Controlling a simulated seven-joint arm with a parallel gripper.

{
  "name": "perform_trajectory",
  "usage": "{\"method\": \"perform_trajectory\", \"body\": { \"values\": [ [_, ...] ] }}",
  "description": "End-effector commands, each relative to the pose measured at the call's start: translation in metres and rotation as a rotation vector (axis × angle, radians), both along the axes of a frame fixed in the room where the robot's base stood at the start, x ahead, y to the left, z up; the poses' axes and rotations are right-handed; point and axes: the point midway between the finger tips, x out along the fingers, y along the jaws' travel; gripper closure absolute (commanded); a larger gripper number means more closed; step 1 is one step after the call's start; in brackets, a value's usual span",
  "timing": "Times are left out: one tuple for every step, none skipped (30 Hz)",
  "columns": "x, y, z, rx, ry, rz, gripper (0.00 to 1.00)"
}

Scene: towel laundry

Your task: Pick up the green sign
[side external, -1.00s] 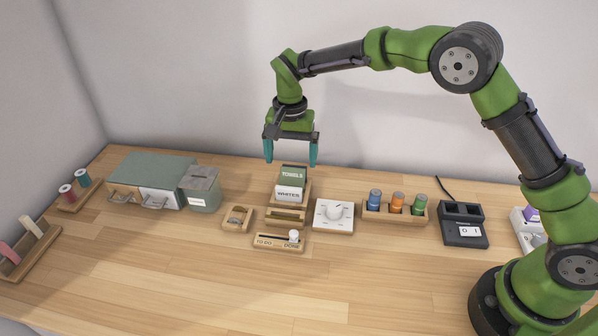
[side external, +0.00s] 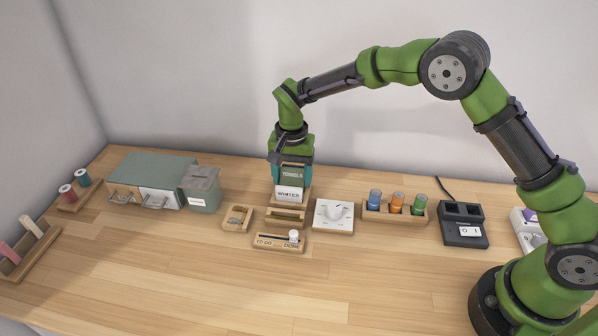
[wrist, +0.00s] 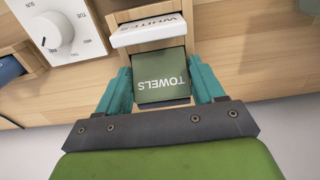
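The green sign (side external: 292,175), lettered TOWELS, stands in a wooden holder (side external: 286,212) behind a white sign (side external: 289,193) lettered WHITES. In the wrist view the green sign (wrist: 161,77) lies between the two teal fingers of my gripper (wrist: 160,86), with the white sign (wrist: 149,32) just beyond it. My gripper (side external: 291,178) is lowered around the green sign from above. The fingers are at its left and right edges; narrow gaps seem to show in the wrist view, and I see no firm contact.
A white dial box (side external: 333,216) stands right of the holder, and a small wooden tray (side external: 238,218) stands left of it. A TO DO/DONE slider (side external: 279,242) lies in front. The front of the table is clear.

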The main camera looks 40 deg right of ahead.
Motion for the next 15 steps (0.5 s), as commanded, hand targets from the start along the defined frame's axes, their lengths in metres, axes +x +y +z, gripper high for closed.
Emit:
{"method": "perform_trajectory", "body": {
  "values": [
    [0.000, 0.000, 0.000, 0.000, 0.000, 0.000, 0.52],
    [0.000, 0.000, 0.000, 0.000, 0.000, 0.000, 0.57],
    [0.000, 0.000, 0.000, 0.000, 0.000, 0.000, 0.61],
    [0.000, 0.000, 0.000, 0.000, 0.000, 0.000, 0.61],
    [0.000, 0.000, 0.000, 0.000, 0.000, 0.000, 0.61],
    [0.000, 0.000, 0.000, 0.000, 0.000, 0.000, 0.61],
    [0.000, 0.000, 0.000, 0.000, 0.000, 0.000, 0.61],
    [0.000, 0.000, 0.000, 0.000, 0.000, 0.000, 0.61],
    [0.000, 0.000, 0.000, 0.000, 0.000, 0.000, 0.61],
    [0.000, 0.000, 0.001, 0.000, 0.000, 0.000, 0.61],
    [0.000, 0.000, 0.001, 0.000, -0.001, 0.000, 0.61],
    [0.000, 0.000, 0.003, 0.000, -0.001, 0.001, 0.61],
    [0.001, 0.000, 0.006, 0.000, -0.003, 0.001, 0.61],
    [0.001, 0.000, 0.009, 0.000, -0.003, 0.001, 0.61],
    [0.001, 0.000, 0.015, 0.001, -0.004, 0.001, 0.61]
  ]
}}
